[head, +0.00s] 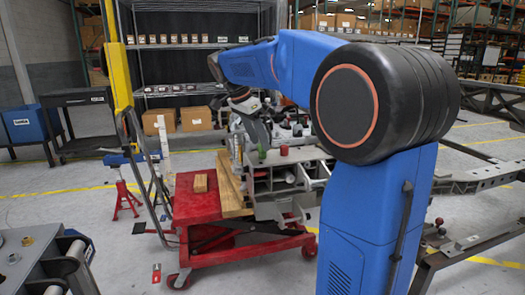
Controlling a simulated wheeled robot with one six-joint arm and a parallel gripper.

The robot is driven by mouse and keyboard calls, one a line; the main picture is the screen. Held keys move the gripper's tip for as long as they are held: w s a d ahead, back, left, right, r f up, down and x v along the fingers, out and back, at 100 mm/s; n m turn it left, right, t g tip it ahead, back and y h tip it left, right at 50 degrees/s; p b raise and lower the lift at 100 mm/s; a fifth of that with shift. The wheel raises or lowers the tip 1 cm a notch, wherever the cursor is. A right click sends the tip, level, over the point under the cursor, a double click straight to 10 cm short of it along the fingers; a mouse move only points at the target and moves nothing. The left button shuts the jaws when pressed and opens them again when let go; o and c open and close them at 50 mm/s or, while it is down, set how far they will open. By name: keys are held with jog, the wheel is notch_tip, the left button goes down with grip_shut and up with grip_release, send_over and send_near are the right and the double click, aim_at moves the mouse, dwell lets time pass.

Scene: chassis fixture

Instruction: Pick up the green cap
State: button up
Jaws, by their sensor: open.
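A small dark green piece, which looks like the green cap (262,154), stands among small parts on the grey chassis fixture (262,176) in the middle of the head view. My gripper (259,141) is at the end of my blue arm, pointing down just above the green piece. It is open and its fingers are small and dark here. I cannot tell whether they touch the green piece or sit around it. Part of the fixture is hidden behind my arm.
A red cap (284,150) stands close to the right of the green piece. A red lift cart (200,205) with wooden blocks bears the fixture's left end. A yellow post (117,60) rises at the left. Shelves with boxes stand behind.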

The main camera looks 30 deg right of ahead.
jog(key=shift+x, duration=1.6)
grip_shut()
notch_tip(320, 180, up, 10)
jog(key=shift+r, duration=0.1)
